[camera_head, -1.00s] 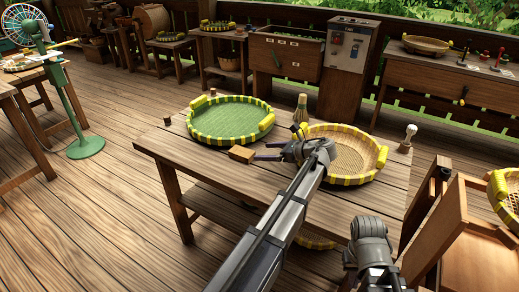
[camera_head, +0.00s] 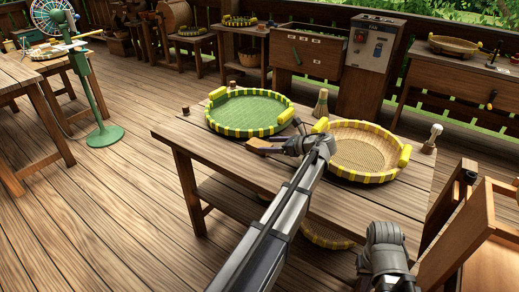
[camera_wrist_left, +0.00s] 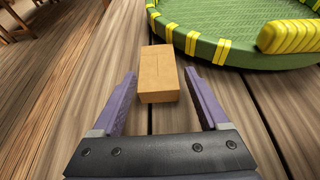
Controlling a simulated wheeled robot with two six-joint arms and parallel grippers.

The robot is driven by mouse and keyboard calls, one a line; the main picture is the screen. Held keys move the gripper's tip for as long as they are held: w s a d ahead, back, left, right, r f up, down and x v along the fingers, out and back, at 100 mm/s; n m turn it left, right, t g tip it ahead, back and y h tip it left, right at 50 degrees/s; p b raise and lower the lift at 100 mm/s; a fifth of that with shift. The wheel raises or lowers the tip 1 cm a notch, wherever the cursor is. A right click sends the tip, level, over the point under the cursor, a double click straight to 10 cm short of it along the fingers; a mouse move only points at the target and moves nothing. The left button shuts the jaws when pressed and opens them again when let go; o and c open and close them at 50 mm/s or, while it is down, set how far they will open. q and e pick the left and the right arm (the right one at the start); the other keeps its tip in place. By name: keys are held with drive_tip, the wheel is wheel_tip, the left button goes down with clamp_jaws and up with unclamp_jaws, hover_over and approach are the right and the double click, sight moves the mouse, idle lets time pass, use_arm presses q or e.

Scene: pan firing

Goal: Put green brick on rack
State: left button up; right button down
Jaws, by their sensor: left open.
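I see no brick that is clearly green. A plain tan-brown brick (camera_wrist_left: 158,75) lies on the wooden table (camera_head: 200,150), beside the green-lined round tray (camera_head: 250,110). My left gripper (camera_wrist_left: 160,78) is open, with its purple fingers on either side of the brick's near end and a gap on each side. In the head view the brick (camera_head: 258,146) shows just left of the left gripper (camera_head: 274,146), partly covered by it. I cannot make out a rack for certain.
A yellow-rimmed woven tray (camera_head: 365,155) stands to the right of my left gripper on the same table. Bare tabletop lies in front of the trays.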

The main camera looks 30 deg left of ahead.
sight(260, 144)
use_arm(q)
drive_tip(key=b+x, duration=0.1)
drive_tip(key=x, duration=0.3)
drive_tip(key=shift+s+a+f+b, duration=0.15)
drive_tip(key=shift+a+b, duration=0.1)
drive_tip(key=shift+b, duration=0.05)
drive_tip(key=shift+a, duration=0.3)
clamp_jaws()
wheel_tip(260, 144, up, 10)
drive_tip(key=p, duration=1)
